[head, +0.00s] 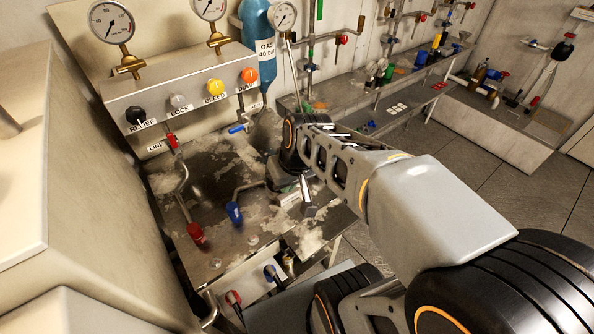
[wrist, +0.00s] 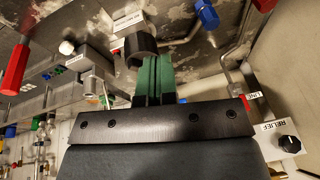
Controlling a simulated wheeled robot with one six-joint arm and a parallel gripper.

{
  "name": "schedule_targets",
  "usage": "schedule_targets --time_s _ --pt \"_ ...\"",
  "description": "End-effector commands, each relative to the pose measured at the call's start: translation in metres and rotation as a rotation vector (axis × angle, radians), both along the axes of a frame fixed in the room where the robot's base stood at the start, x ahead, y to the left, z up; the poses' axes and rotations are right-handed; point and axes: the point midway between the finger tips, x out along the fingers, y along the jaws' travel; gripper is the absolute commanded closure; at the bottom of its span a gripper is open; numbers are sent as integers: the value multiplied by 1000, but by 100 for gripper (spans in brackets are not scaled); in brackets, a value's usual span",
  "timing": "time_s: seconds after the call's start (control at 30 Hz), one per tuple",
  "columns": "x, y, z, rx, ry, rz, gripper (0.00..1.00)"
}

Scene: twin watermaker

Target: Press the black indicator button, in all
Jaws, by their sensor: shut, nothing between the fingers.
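In the wrist view my gripper (wrist: 155,60) is shut and empty, its two green fingers side by side. Just beyond the fingertips is a black round button (wrist: 140,45) on a grey labelled box (wrist: 118,42). The fingertips overlap its edge in the picture; I cannot tell whether they touch it. The label is too small to read. In the head view my arm hides this button and most of the gripper. Another black knob, marked RELIEF (head: 136,115), is on the steel panel at the left; it also shows at the wrist view's right edge (wrist: 289,143).
A white button (wrist: 67,47) sits on a second grey box. The worn bench (head: 205,215) carries a red-handled valve (head: 197,236) and a blue-handled one (head: 235,213). Grey, yellow (head: 215,87) and orange (head: 249,75) knobs line the panel. A blue gas cylinder (head: 258,45) stands behind.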

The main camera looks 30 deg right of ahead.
Motion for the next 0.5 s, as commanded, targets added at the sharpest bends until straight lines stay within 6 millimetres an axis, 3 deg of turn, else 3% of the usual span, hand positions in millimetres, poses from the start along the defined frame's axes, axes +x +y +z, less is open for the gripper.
schedule_targets --time_s 0.17,0.3,0.5 --pt "63 -22 -10 200 -9 31 100" --pt "109 -51 -21 325 -95 41 100" --pt "151 -92 -37 416 -226 32 100"
